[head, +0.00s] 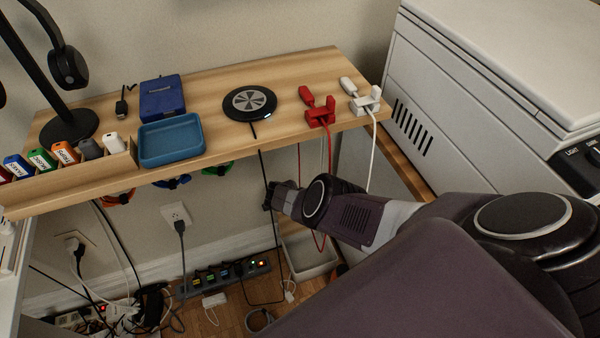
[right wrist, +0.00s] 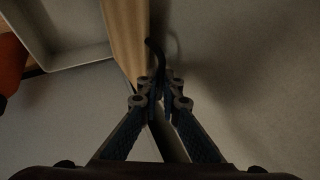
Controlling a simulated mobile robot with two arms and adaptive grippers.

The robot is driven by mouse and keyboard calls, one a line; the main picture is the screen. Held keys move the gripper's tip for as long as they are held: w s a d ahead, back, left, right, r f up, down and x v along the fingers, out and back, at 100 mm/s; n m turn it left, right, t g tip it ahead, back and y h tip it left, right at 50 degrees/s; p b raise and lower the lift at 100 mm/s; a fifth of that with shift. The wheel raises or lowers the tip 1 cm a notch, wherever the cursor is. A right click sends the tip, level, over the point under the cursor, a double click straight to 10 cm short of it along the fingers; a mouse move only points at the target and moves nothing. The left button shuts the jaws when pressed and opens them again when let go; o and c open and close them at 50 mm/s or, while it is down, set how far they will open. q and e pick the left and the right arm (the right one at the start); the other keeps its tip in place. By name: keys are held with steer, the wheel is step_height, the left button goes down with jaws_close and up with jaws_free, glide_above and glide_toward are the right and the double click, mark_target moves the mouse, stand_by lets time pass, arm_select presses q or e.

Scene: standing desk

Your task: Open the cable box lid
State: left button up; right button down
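I cannot make out a lidded cable box for certain in either view. A pale open-topped bin (head: 312,262) stands on the floor under the desk, partly behind my right arm; a grey open container also shows at the upper left of the right wrist view (right wrist: 60,52). My right gripper (head: 270,196) is below the desk's front edge, beside the hanging black cable (head: 263,165). In the right wrist view its fingertips (right wrist: 159,88) are drawn close together with the black cable (right wrist: 153,48) running between them. My left gripper is out of view.
The wooden desk (head: 215,95) holds a blue tray (head: 171,140), a round charger (head: 249,103), and red (head: 320,113) and white (head: 365,104) cable holders. A power strip (head: 222,277) and loose cables lie on the floor. A white cabinet (head: 470,100) bounds the right side.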

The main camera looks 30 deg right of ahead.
steer(key=shift+s+d+f, duration=0.1)
steer(key=shift+s+f, duration=0.3)
steer(key=shift+s, duration=0.15)
steer(key=c, duration=2.1)
jaws_free()
steer(key=shift+f, duration=0.1)
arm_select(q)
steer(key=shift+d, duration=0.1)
arm_select(e)
steer(key=shift+w, duration=0.15)
